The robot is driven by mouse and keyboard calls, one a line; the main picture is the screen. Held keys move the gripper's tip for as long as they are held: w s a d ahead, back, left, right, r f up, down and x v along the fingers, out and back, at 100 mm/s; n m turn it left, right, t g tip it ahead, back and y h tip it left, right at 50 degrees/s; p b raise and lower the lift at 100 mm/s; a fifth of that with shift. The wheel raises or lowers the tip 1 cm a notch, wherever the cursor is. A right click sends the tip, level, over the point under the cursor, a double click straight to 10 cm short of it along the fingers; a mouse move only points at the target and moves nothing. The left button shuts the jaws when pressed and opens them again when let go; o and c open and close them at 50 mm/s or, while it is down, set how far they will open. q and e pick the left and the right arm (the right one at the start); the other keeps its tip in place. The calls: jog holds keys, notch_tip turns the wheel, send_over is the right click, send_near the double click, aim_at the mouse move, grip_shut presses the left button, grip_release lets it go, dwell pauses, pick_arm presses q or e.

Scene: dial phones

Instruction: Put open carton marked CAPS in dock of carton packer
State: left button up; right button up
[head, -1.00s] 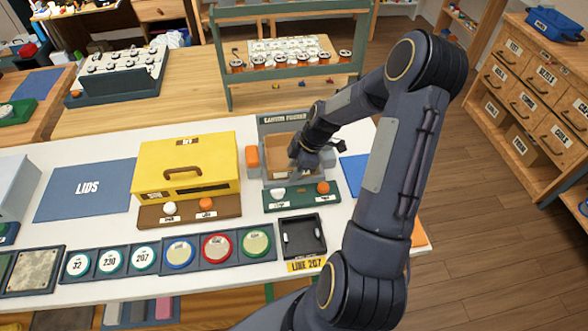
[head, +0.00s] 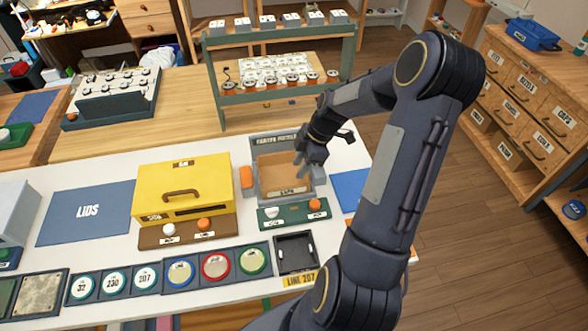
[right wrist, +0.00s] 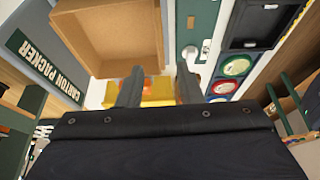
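The open carton (head: 284,187) is a brown, empty-looking box with a CAPS label on its front. It sits upright in the dock of the grey carton packer (head: 272,141), between the packer's side walls. In the right wrist view the carton (right wrist: 112,30) stands beside the CARTON PACKER sign, just beyond my fingers. My right gripper (head: 302,170) is over the carton's right side in the head view. Its fingers (right wrist: 158,88) are apart with nothing between them, and the carton is clear of them. My left gripper is in neither current view.
A green panel (head: 270,222) with a white and an orange button stands before the packer. An orange block (head: 247,177) is left of it, and a yellow machine (head: 180,187) further left. A blue mat (head: 349,187) lies right. A rack (head: 280,108) stands behind.

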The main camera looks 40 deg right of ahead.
jog(key=s+a+r+m+t+h, duration=0.1)
jog(key=s+a+r+m, duration=0.4)
jog(key=a+r, duration=0.6)
jog(key=s+a+r+m+t, duration=0.1)
jog(key=s+a+r+m, duration=0.1)
jog(key=s+a+m, duration=0.2)
jog(key=s+a+r+m+t+y, duration=0.1)
jog(key=s+a+r+m, duration=0.2)
jog(key=s, duration=0.5)
jog(key=shift+s+a+r+m, duration=0.2)
jog(key=shift+a+r+m, duration=0.25)
jog(key=shift+m, duration=0.55)
jog(key=shift+a+f, duration=0.1)
